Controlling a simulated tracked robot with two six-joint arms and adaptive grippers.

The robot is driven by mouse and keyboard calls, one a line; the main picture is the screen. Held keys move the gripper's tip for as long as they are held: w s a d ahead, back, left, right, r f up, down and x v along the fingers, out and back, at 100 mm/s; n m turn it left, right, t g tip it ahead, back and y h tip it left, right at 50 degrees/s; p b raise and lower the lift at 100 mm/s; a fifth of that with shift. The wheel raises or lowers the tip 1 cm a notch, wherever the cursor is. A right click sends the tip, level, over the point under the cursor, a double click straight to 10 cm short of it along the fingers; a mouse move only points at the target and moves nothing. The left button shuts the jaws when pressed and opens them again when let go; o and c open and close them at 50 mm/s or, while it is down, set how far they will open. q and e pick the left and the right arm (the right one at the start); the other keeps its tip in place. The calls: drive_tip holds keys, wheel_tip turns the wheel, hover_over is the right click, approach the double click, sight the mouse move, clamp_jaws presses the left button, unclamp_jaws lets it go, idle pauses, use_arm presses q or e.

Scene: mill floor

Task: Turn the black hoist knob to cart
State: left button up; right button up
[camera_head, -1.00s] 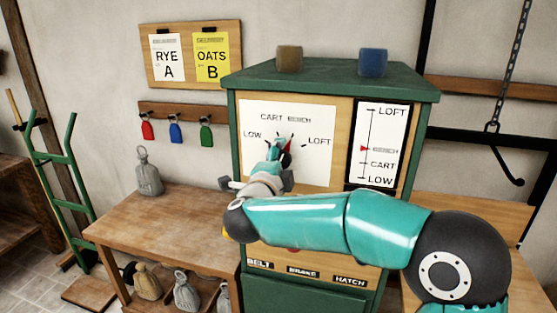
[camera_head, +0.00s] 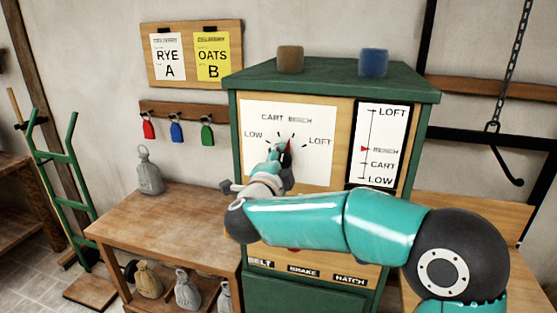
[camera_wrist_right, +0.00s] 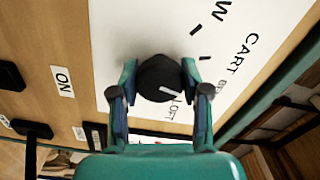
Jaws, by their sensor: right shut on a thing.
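The black hoist knob (camera_wrist_right: 158,72) sits on the white dial plate (camera_head: 315,168) of the green cabinet. The plate reads LOW, CART, BENCH and LOFT. In the wrist view my right gripper (camera_wrist_right: 159,79) has a finger on each side of the knob and is shut on it. The knob's white line lies on its lower right side, near the LOFT lettering; its exact setting is unclear. In the head view my right gripper (camera_head: 280,154) hides most of the knob. On the level gauge (camera_head: 380,130) the red marker stands at BENCH. My left gripper is out of view.
BELT, BRAKE and HATCH labels (camera_head: 303,271) sit below my arm, which hides most of that area. A wooden table (camera_head: 165,222) with a grey weight (camera_head: 149,174) stands left. A chain hook (camera_head: 507,165) hangs right.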

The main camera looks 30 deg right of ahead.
drive_tip(key=n+p, duration=0.2)
drive_tip(key=n, duration=0.2)
drive_tip(key=shift+p, duration=0.3)
drive_tip(key=shift+d+n+p, duration=0.1)
drive_tip(key=shift+n+p, duration=0.45)
drive_tip(key=shift+n, duration=0.65)
drive_tip(key=shift+f, duration=0.1)
drive_tip(key=o, duration=1.2)
drive_tip(key=shift+d, duration=0.1)
drive_tip(key=shift+c, duration=0.2)
drive_tip(key=shift+a, duration=0.2)
